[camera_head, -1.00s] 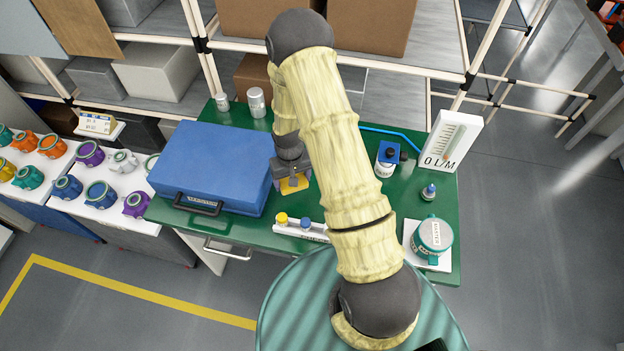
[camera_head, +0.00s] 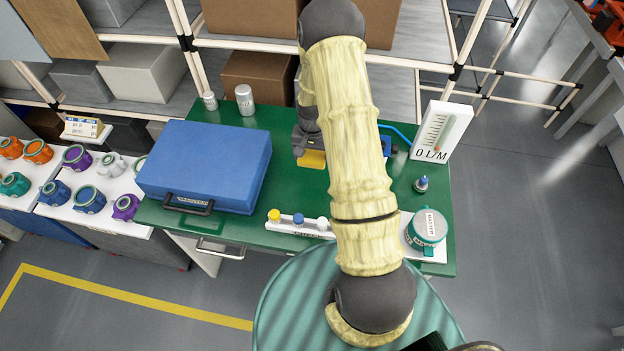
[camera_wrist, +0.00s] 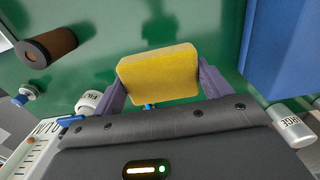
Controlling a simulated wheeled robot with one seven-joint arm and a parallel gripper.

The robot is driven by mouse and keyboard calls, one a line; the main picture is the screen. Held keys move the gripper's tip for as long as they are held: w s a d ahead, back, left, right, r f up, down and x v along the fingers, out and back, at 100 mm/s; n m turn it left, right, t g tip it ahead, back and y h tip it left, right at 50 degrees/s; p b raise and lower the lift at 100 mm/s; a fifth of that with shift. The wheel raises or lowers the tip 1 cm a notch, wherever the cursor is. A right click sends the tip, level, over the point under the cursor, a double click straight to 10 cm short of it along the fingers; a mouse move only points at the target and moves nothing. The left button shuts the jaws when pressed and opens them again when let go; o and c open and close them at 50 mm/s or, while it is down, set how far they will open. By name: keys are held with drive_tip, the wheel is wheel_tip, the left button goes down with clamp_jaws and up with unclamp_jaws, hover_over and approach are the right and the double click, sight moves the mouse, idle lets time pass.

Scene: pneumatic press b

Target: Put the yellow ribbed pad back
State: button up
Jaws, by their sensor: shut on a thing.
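The yellow pad (camera_wrist: 158,75) is held between the two purple fingers of my gripper (camera_wrist: 155,88) in the wrist view; its ribs cannot be made out. In the head view the yellow pad (camera_head: 312,159) shows below my gripper (camera_head: 310,158), above the green bench, to the right of the blue case (camera_head: 207,165). My arm hides part of the bench behind it. A small white rack (camera_head: 300,225) with a yellow-topped piece, a blue-topped piece and a grey-white one stands near the bench's front edge.
The green bench (camera_head: 280,120) is bare between the case and my gripper. A flow gauge (camera_head: 440,131) stands at the right rear. A teal-rimmed round part (camera_head: 427,228) sits at the right front.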

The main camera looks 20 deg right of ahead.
drive_tip(key=p, duration=0.2)
hover_over(312, 179)
drive_tip(key=shift+f, duration=2.95)
drive_tip(key=shift+f+p, duration=0.95)
drive_tip(key=shift+f, duration=0.9)
drive_tip(key=shift+f, duration=0.1)
drive_tip(key=shift+f+b, duration=0.25)
drive_tip(key=shift+b, duration=0.1)
drive_tip(key=o, duration=1)
drive_tip(key=shift+r+p, duration=0.15)
drive_tip(key=shift+p, duration=0.15)
